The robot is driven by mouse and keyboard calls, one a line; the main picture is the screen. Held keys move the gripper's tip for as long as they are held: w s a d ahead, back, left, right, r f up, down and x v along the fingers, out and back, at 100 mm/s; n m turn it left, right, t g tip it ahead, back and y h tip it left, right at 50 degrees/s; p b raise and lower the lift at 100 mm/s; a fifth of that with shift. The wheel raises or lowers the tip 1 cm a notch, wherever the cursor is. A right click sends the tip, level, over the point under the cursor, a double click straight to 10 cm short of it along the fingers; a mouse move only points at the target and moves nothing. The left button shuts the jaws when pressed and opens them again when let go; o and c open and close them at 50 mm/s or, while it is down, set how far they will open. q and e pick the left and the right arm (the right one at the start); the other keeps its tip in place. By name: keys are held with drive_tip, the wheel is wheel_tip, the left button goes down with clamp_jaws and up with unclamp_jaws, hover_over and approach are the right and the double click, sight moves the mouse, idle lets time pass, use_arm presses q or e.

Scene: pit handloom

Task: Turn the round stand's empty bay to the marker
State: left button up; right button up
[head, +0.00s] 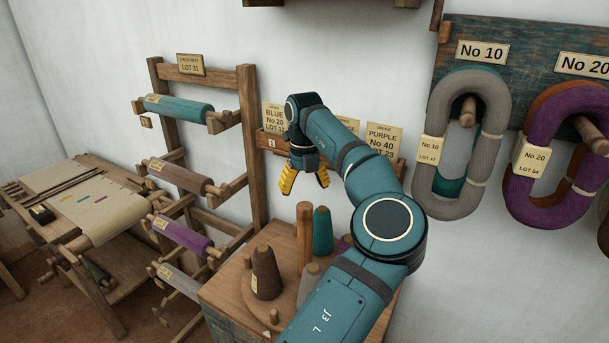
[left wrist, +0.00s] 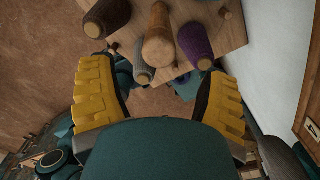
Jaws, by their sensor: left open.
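The round stand (head: 262,306) sits on a wooden chest, partly hidden behind my left arm. It has a tall wooden centre post (head: 304,238) with yarn cones around it: a brown cone (head: 265,272), a teal cone (head: 322,232), a grey cone (head: 308,284) and a purple cone mostly behind the arm. My left gripper (head: 305,182) is open and empty, above and behind the post. In the left wrist view its yellow fingers stand apart, with the post (left wrist: 158,40), grey cone (left wrist: 144,62) and purple cone (left wrist: 194,42) beyond them. I cannot make out the marker or the empty bay.
The chest (head: 228,290) stands against the wall. A wooden rack (head: 250,150) with yarn rolls is on its left, and order cards (head: 381,140) hang behind. Large yarn hanks (head: 436,105) hang at right. A loom (head: 75,200) stands far left.

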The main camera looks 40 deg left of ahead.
use_arm(q)
drive_tip(key=shift+r, duration=1.75)
